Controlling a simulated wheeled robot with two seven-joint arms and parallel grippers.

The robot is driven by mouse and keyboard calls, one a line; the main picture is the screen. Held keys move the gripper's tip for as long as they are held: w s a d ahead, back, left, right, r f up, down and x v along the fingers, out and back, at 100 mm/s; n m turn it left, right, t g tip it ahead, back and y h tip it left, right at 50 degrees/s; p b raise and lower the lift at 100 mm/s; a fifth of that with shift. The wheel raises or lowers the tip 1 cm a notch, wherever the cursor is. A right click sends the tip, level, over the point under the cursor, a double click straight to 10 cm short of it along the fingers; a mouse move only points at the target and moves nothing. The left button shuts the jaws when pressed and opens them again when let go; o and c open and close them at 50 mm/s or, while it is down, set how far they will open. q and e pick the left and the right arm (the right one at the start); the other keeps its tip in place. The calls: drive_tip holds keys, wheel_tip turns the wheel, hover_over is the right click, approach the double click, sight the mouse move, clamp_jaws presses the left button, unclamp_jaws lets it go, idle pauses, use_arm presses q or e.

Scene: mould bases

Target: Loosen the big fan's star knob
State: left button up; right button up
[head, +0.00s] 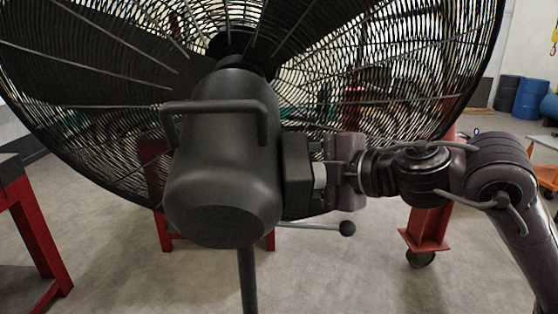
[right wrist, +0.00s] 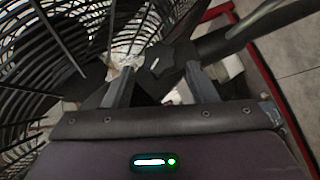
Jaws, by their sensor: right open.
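The big fan (head: 225,150) fills the left and middle of the head view, with a dark motor housing, a handle and a wide wire cage. My right gripper (head: 328,172) reaches in from the right to the block on the housing's right side. In the right wrist view, its two fingers (right wrist: 160,78) are apart. A dark, angular star knob (right wrist: 172,64) with a small white mark shows at the fingertips, between them. I cannot tell whether either finger touches it. In the head view the gripper and block hide the knob. My left gripper is not in view.
The fan's pole (head: 247,280) stands below the housing. A red-legged bench (head: 38,235) is at left, and blue drums (head: 529,98) stand far right.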

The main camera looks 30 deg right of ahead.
drive_tip(key=p+x, duration=0.1)
drive_tip(key=x, duration=0.3)
drive_tip(key=shift+w+a+p, duration=0.1)
drive_tip(key=shift+w+p, duration=0.2)
drive_tip(key=shift+p, duration=0.05)
